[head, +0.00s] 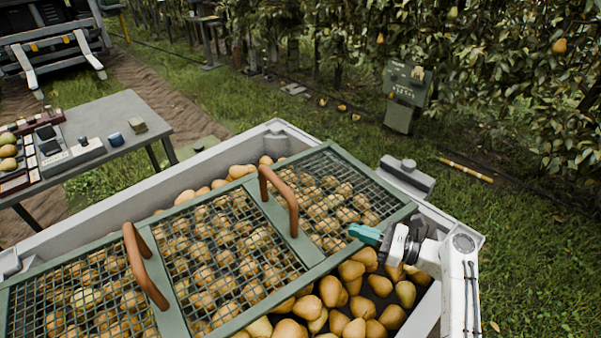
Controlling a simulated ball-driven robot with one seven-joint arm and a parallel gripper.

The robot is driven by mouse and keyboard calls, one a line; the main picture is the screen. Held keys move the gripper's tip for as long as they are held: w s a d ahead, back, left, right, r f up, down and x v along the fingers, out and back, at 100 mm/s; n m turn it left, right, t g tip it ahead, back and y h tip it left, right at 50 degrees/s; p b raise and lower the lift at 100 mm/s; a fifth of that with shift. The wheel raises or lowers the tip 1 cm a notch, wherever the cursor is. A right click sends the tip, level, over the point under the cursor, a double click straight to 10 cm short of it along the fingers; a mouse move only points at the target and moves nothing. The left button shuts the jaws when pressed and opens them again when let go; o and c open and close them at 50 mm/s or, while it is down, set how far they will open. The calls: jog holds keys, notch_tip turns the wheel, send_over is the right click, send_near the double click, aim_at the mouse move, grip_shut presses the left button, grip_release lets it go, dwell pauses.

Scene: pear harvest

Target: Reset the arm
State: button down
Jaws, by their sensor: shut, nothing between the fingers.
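My arm (457,285) enters from the lower right. My gripper (357,232) points left, with teal fingers shut and nothing held. It is over the right end of the large grey bin, close to the green frame of the mesh lid (292,232); I cannot tell whether it touches the frame. The lid has two brown handles, one in the middle (281,197) and one to the left (141,265). Many yellow-brown pears (341,292) fill the bin, lying under the mesh and bare at the lower right.
The bin's rim (278,124) runs behind the lid. A grey box (407,175) sits by its right corner. A grey table (115,118) with trays and small items stands left. A green sign box (405,85) stands in the grass before the pear trees. Grass at right is mostly open.

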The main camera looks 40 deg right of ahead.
jog(key=s+a+f+n+g+p, duration=0.2)
jog(key=s+a+f+n+g, duration=0.1)
jog(key=a+n+g, duration=0.4)
jog(key=s+a+f+n+g+p, duration=0.2)
jog(key=s+a+n+g+p, duration=0.15)
jog(key=a+n, duration=0.6)
jog(key=s+r+n+g+h+p, duration=0.2)
jog(key=s+r+n+g+h, duration=0.3)
jog(key=s+n, duration=0.5)
jog(key=r+n+h, duration=0.1)
jog(key=n, duration=0.4)
jog(key=shift+a+r+h+p, duration=0.15)
jog(key=shift+a+h+p, duration=0.05)
jog(key=shift+h+p, duration=0.15)
